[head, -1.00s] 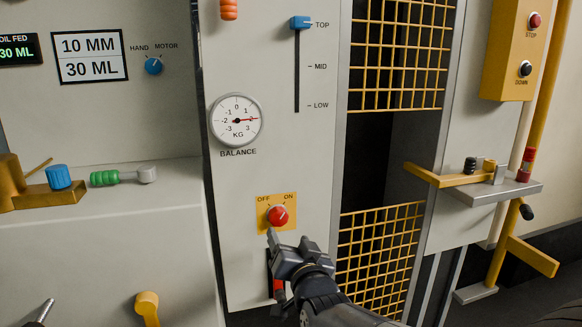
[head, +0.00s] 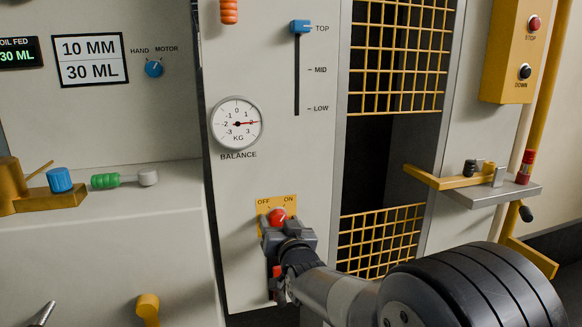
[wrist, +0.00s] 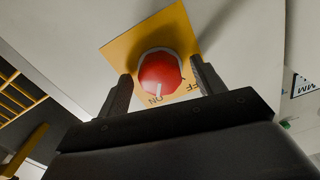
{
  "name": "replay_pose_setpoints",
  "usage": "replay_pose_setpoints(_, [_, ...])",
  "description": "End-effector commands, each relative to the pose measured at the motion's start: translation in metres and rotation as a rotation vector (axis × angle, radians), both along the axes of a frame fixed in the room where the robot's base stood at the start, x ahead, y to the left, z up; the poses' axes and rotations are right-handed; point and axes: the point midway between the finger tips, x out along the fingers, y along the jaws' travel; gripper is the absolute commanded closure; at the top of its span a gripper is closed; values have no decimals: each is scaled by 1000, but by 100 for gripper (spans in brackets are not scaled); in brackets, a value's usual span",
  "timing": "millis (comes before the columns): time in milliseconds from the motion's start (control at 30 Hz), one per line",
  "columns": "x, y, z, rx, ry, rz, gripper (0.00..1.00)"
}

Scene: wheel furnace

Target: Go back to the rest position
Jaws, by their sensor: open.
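My gripper (head: 282,229) is at the lower middle of the head view, just in front of the red knob (head: 277,215) on the yellow OFF/ON plate (head: 290,202). In the wrist view its two fingers stand apart, one on each side of the red knob (wrist: 160,72). It is open; whether a finger touches the knob I cannot tell. The knob's white mark points toward the word ON in the wrist view. In the head view my gripper hides the knob's lower part.
The BALANCE dial (head: 237,123) and the blue slider (head: 300,27), at TOP, are above on the same panel. A yellow mesh guard (head: 380,240) stands close on the right. A grey shelf (head: 490,195) juts out farther right. A white counter (head: 100,235) is at left.

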Motion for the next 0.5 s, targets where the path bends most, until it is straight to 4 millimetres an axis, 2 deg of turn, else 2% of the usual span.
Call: replay_pose_setpoints(500, [0,0,4,-428,-119,2,35])
